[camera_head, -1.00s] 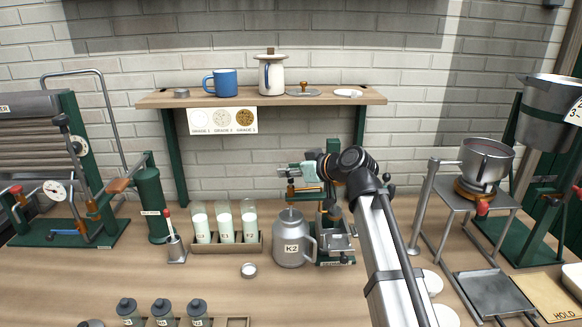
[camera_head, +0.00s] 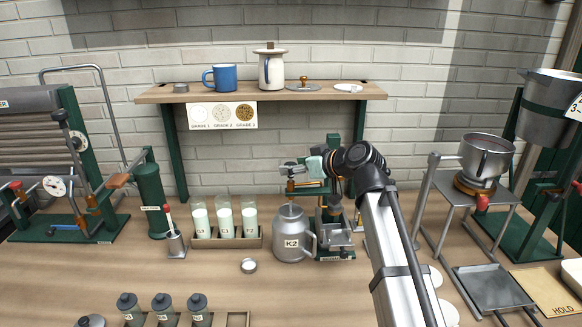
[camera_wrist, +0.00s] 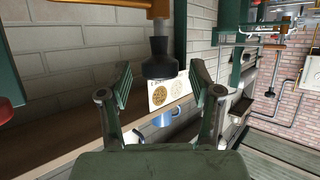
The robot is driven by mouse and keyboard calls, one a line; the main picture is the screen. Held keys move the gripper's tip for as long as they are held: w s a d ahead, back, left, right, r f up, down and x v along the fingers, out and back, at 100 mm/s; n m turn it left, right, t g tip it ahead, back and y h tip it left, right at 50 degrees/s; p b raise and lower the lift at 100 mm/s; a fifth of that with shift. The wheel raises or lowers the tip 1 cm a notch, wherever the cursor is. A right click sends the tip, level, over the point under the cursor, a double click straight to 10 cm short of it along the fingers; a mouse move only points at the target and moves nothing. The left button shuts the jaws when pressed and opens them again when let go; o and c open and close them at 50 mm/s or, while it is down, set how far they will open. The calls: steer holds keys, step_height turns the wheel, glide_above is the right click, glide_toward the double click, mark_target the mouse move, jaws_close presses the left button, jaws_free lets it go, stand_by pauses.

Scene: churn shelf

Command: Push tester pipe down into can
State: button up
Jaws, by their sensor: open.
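The grey metal can (camera_head: 292,242), marked K2, stands upright on the bench in front of a green stand (camera_head: 333,148). A slim vertical fitting with a copper-coloured band (camera_head: 290,186) shows above the can; it is partly hidden, and I cannot tell how far its lower end reaches. My gripper (camera_head: 305,168) is at the top of this fitting, seen from the side. In the wrist view my gripper (camera_wrist: 161,84) has its two green-padded fingers apart. A black flared knob (camera_wrist: 158,60) under a copper-coloured bar (camera_wrist: 115,8) lies between them, with gaps on both sides.
A small round lid (camera_head: 249,265) lies in front. A wall shelf (camera_head: 262,94) with a blue mug (camera_head: 221,78) is above. A pot stand (camera_head: 470,185) is at right.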

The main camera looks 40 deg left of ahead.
steer(key=v, duration=1)
steer(key=shift+d, duration=0.15)
